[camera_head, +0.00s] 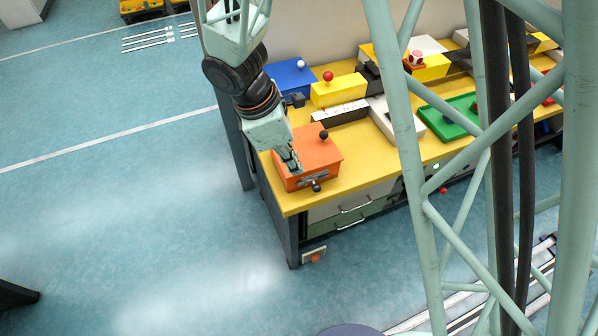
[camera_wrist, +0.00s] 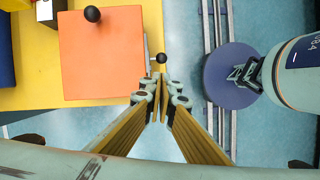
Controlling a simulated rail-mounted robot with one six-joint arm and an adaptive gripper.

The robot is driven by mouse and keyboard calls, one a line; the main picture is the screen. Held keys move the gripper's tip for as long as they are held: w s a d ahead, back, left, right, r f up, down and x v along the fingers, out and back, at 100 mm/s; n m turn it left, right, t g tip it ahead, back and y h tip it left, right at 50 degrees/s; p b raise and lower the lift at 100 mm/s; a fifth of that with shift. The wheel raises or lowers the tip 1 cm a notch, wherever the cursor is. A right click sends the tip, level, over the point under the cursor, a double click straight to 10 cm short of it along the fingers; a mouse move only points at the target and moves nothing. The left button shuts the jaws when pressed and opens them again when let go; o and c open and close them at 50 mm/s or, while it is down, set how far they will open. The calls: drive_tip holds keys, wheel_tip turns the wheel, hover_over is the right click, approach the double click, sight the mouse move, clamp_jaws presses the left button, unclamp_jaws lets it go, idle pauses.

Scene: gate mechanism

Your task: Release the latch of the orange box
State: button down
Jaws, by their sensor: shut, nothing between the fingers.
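The orange box (camera_head: 308,158) sits at the near left corner of the yellow tabletop, with a black ball knob (camera_head: 324,134) on its top. A latch with a dark ball handle (camera_head: 316,187) is on its front face. In the wrist view the orange box (camera_wrist: 100,55) fills the upper left, and the latch's black ball (camera_wrist: 161,58) shows at its right edge. My gripper (camera_head: 296,170) is shut and empty, close to the box's front edge by the latch. In the wrist view the fingertips of my gripper (camera_wrist: 160,88) are near the latch ball; contact cannot be told.
The yellow table (camera_head: 375,172) also carries a blue box (camera_head: 290,76), a yellow box (camera_head: 338,91) with a red knob, and a green tray (camera_head: 450,117). Drawers (camera_head: 350,207) are below the tabletop.

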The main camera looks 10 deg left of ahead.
sight(316, 185)
drive_tip(key=shift+b+x, duration=1.15)
drive_tip(key=shift+x, duration=3.65)
